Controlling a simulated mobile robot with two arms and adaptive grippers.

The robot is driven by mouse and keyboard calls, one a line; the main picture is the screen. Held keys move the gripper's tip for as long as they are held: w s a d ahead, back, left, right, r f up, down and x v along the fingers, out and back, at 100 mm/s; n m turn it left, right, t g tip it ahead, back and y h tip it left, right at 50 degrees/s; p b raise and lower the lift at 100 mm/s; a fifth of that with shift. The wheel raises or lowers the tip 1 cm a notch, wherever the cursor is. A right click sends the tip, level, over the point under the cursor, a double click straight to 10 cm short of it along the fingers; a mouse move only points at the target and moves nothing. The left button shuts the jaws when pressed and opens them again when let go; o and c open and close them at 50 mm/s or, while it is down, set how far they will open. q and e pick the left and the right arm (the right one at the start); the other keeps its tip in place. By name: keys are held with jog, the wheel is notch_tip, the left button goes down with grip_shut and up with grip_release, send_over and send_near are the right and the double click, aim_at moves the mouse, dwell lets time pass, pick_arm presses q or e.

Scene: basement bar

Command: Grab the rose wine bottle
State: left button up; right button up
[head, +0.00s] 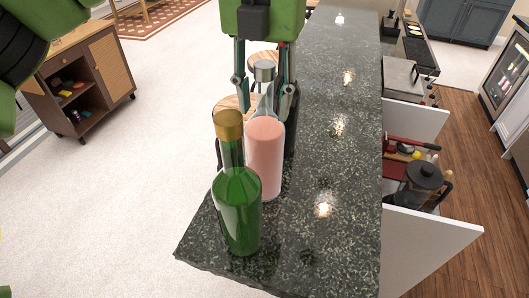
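The rose wine bottle (265,152) stands upright on the dark speckled counter (335,205), with pink wine inside and a silver top. A green bottle with a gold cap (238,200) stands in front of it and overlaps its lower left side.
A dark bottle (293,125) stands close behind the rose bottle on its right. Round wooden stool seats (237,103) show beyond the counter's left edge. Open drawers (428,226) stick out on the right, one holding a French press (422,182). The counter's right part is clear.

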pick_arm(q)
grip_shut()
jog(key=shift+r, duration=0.1)
jog(key=shift+r, duration=0.1)
